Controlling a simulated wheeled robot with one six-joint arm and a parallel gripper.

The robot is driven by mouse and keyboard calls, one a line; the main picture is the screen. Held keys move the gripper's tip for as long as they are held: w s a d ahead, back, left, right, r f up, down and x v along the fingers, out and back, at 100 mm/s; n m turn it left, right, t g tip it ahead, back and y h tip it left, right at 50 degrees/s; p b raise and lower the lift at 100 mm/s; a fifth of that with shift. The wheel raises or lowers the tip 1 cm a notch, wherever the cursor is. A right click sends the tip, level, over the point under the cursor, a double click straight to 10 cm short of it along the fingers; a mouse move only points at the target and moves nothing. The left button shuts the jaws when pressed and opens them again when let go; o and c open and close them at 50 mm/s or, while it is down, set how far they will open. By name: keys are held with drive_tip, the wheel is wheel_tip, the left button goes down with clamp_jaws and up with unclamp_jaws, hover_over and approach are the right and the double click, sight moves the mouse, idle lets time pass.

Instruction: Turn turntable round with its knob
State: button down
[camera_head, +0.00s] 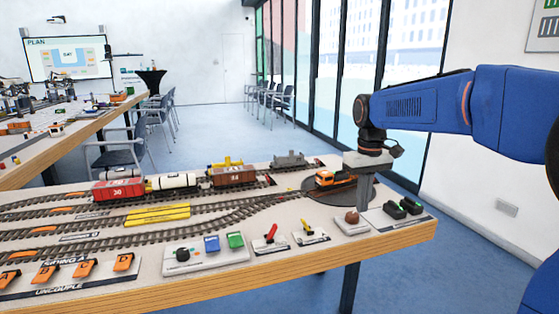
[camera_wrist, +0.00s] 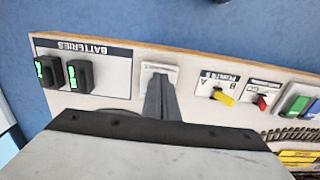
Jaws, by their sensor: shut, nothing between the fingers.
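The turntable (camera_head: 316,197) is a dark round disc at the right end of the table, with an orange locomotive (camera_head: 336,179) on it. A brown round knob (camera_head: 352,217) sits on a pale base plate at the table's front edge. My gripper (camera_head: 367,208) points down, shut and empty, just right of and behind the knob in the head view. In the wrist view my gripper (camera_wrist: 157,78) overlaps the pale base plate (camera_wrist: 171,70) and the knob is hidden. I cannot tell whether the fingers touch the knob.
A batteries tray (camera_head: 405,209) lies right of the knob. A yellow lever (camera_head: 309,229), a red lever (camera_head: 271,234) and a button panel (camera_head: 206,250) lie to the left. Wagons stand on the rear tracks. The air above the front edge is clear.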

sight(352, 218)
drive_tip(key=shift+r, duration=0.9)
drive_tip(key=shift+w+a+f, duration=0.1)
drive_tip(key=shift+f, duration=1.4)
drive_tip(key=shift+w+a+f, duration=0.1)
drive_tip(key=shift+f, duration=1.4)
drive_tip(key=shift+w, duration=0.1)
drive_tip(key=shift+w+d, duration=0.1)
drive_tip(key=shift+w, duration=0.05)
drive_tip(key=shift+s+d+r, duration=0.1)
drive_tip(key=shift+s, duration=0.25)
